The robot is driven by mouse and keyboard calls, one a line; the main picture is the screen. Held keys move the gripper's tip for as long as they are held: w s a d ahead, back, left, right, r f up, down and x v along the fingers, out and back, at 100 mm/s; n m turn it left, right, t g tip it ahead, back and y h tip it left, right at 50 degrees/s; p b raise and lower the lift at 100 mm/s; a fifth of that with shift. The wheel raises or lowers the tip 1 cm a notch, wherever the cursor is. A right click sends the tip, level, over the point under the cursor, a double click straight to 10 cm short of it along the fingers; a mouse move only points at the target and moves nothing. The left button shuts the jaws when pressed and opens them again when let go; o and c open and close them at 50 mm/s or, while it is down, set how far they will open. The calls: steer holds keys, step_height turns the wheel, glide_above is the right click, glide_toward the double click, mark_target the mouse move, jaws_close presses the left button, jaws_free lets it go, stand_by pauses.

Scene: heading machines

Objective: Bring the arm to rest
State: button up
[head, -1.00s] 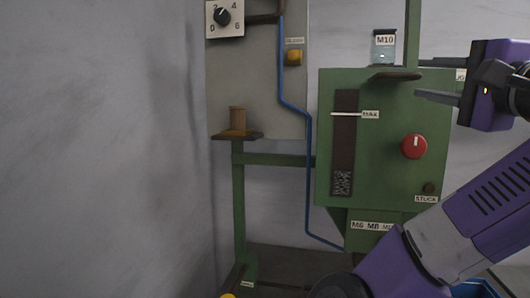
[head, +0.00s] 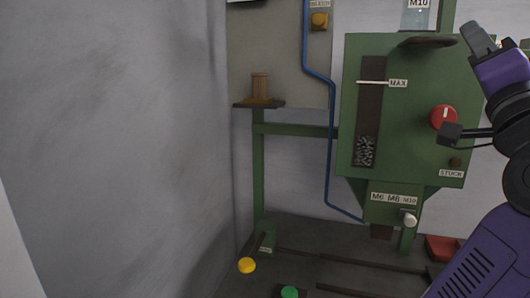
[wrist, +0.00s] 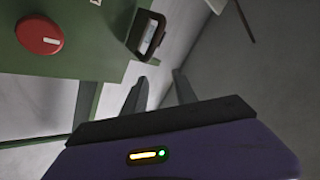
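My purple arm is folded at the right of the head view. My gripper (head: 480,42) points up there, beside the upper right of the green machine (head: 420,120). In the wrist view my gripper (wrist: 159,88) shows two dark fingers apart with nothing between them. It is open and empty. The red knob (head: 443,117) on the machine is close to my wrist in the picture, and I cannot tell if they are apart in depth. The knob also shows in the wrist view (wrist: 40,34).
A yellow button (head: 247,265) and a green button (head: 289,292) are low in front. A wooden piece (head: 260,87) stands on a small shelf at the left. A red bin (head: 442,248) sits low at the right. A grey wall (head: 110,150) fills the left side.

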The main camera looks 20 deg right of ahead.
steer(key=s+a+f+n+t+y, duration=0.1)
steer(key=a+f+n+y, duration=0.3)
steer(key=f, duration=0.6)
steer(key=s+a+f+n+y, duration=0.15)
steer(key=a+f+n, duration=0.4)
steer(key=f, duration=0.55)
steer(key=s+a+f+n+t+y, duration=0.1)
steer(key=a+f+n+y, duration=0.3)
steer(key=f, duration=0.6)
steer(key=s+a+f+n+g+y, duration=0.1)
steer(key=s+a+f+g, duration=0.3)
steer(key=s+f, duration=0.8)
steer(key=s+a+f+n+g+y, duration=0.1)
steer(key=s+a+f+g, duration=0.3)
steer(key=s+f, duration=0.9)
steer(key=shift+s+a+g+y, duration=0.3)
steer(key=shift+s+a+y, duration=0.35)
steer(key=shift+s+a, duration=0.4)
